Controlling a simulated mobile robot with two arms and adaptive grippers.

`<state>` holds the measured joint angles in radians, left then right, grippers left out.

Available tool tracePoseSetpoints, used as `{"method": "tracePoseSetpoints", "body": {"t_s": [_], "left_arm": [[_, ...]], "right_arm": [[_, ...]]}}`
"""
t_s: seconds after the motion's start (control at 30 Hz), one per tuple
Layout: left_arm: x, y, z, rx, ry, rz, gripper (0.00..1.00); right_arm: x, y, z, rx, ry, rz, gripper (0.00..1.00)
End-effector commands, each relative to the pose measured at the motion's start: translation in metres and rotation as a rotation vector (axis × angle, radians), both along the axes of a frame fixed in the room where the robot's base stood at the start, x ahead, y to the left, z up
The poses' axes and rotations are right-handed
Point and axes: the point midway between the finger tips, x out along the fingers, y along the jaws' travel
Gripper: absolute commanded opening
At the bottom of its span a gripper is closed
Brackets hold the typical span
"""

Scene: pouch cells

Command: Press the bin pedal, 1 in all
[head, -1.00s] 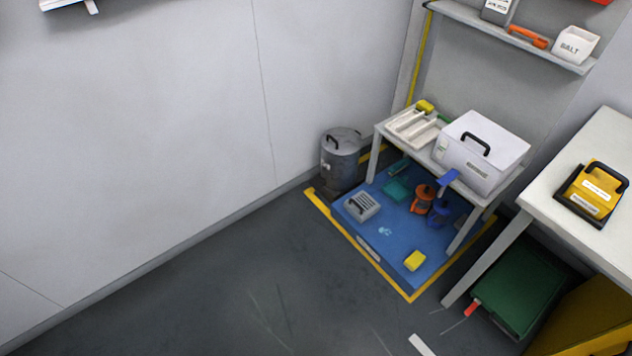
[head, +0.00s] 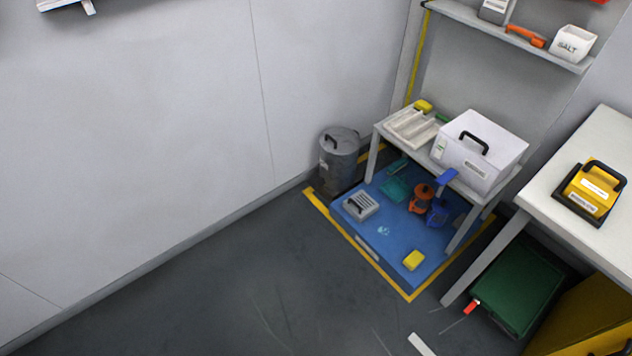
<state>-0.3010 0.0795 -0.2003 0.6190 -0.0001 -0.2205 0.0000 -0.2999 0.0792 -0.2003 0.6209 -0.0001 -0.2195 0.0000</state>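A grey metal bin (head: 340,155) with a lid and a dark handle on top stands upright in the corner by the wall, left of the small white table. Its lid looks shut. Its foot is partly behind the blue platform's corner, and I cannot make out the pedal clearly. Neither of my grippers shows in the head view.
A blue platform (head: 385,240) with yellow floor edging lies in front of the bin, bearing several small items. A small table (head: 405,148) with a white box (head: 480,160) stands over it. A white workbench (head: 590,190) is at right. The floor (head: 230,280) at left is clear.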

Motion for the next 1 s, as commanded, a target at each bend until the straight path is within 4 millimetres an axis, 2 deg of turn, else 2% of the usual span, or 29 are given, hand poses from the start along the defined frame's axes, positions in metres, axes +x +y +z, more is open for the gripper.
{"method": "tracePoseSetpoints", "body": {"t_s": [0.77,0.9,0.93,1.0], "left_arm": [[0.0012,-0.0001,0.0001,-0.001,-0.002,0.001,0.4],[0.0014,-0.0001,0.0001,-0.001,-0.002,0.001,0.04],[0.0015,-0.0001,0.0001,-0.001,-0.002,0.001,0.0],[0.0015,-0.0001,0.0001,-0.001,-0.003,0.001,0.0]], "right_arm": [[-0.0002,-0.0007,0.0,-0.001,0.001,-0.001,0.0],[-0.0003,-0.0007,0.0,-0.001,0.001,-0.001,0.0],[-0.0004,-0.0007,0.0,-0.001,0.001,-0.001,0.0],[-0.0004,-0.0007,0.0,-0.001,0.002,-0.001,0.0]]}}
